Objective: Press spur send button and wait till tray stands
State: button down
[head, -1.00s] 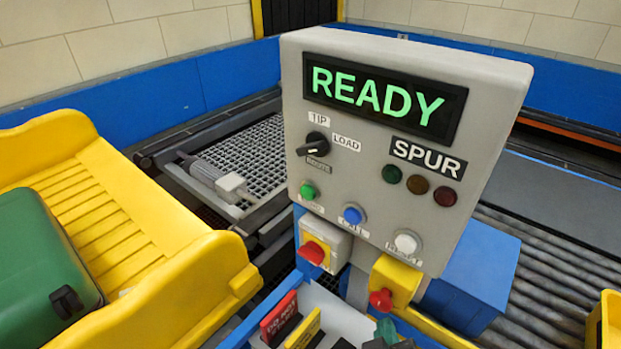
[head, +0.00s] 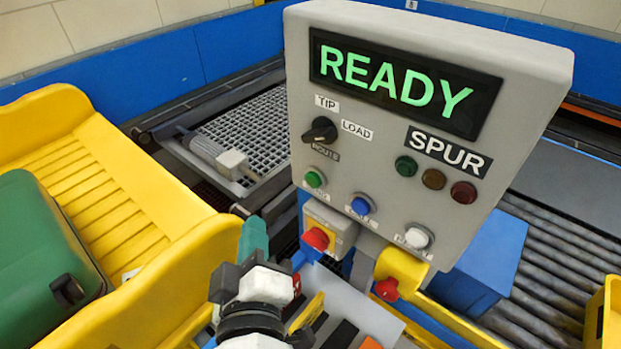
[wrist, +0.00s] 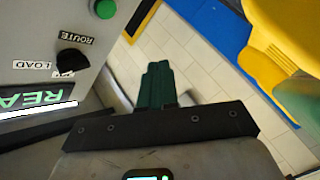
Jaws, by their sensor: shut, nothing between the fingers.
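The grey spur control panel (head: 400,30) stands in the middle of the head view, its display (head: 400,82) reading READY in green. The green send button (head: 314,178) is at the panel's lower left, its label blurred; it also shows at the top of the wrist view (wrist: 105,8). A blue button (head: 361,205) and a white button (head: 417,236) sit to its right. My gripper (head: 254,238) is shut and empty, below and left of the green button and apart from it. A yellow tray (head: 110,215) carrying a green suitcase (head: 42,232) is at the left.
The black route knob (head: 320,130) is above the green button. A red button (head: 316,238) on a box and a red knob (head: 387,289) on a yellow box stick out below the panel. Rollers (head: 550,270) lie at the right; a blue wall runs behind.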

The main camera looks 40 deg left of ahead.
aim_at(313, 180)
jog(key=w+p, duration=0.1)
jog(key=w, duration=0.7)
jog(key=shift+w+d+p, duration=0.35)
jog(key=shift+p, duration=0.05)
jog(key=shift+w, duration=0.1)
dwell(1.7)
jog(key=shift+w, duration=0.35)
